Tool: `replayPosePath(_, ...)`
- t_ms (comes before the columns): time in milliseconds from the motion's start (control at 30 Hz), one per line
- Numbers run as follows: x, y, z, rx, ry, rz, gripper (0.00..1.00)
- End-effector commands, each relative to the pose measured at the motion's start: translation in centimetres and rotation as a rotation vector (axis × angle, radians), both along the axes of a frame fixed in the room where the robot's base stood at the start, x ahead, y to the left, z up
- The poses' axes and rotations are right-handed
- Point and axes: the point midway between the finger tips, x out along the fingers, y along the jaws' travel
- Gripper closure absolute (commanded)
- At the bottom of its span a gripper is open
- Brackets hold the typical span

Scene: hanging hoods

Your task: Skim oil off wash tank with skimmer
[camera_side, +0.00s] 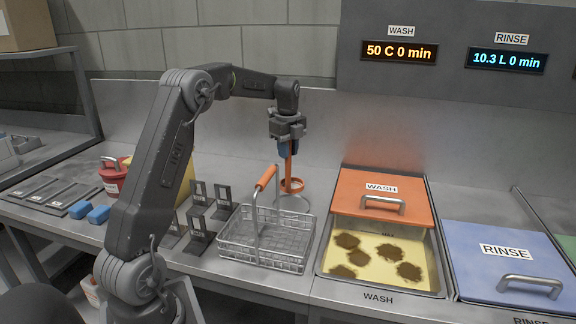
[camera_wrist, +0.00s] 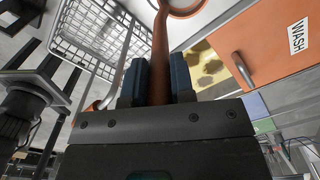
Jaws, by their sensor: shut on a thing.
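My gripper (camera_side: 288,146) is shut on the orange handle of the skimmer (camera_side: 290,172), held upright above the counter behind the wire basket. The skimmer has an orange ring at its lower end. In the wrist view the handle (camera_wrist: 160,55) runs between the two blue fingertips (camera_wrist: 159,80). The wash tank (camera_side: 378,284) is to the right of the basket, its orange lid (camera_side: 365,190) covering the back part. Several brown oil patches (camera_side: 347,241) lie on the yellowish liquid in the open front part. The oil also shows in the wrist view (camera_wrist: 208,62).
An empty wire basket (camera_side: 262,243) with an orange handle stands left of the wash tank. The rinse tank (camera_side: 508,262) has a blue lid. Dark upright holders (camera_side: 199,232), a red pot (camera_side: 113,178) and blue blocks (camera_side: 88,212) are at left. Displays hang above.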

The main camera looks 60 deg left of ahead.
Motion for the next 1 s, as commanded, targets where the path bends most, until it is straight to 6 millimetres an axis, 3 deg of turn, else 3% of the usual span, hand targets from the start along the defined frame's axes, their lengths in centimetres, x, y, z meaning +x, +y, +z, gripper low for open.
replayPosePath(133,0.1,0.0,2.7,0.002,-0.004,0.000,1.00)
replayPosePath(333,1.3,-1.9,3.9,0.000,-0.001,-0.051,1.00)
replayPosePath(467,3.5,-5.9,3.3,-0.001,0.001,-0.153,1.00)
replayPosePath(600,5.9,-11.4,2.4,-0.001,0.001,-0.286,1.00)
replayPosePath(800,7.9,-18.1,1.3,0.001,-0.001,-0.441,1.00)
replayPosePath(1000,8.5,-21.4,0.7,0.001,-0.001,-0.516,1.00)
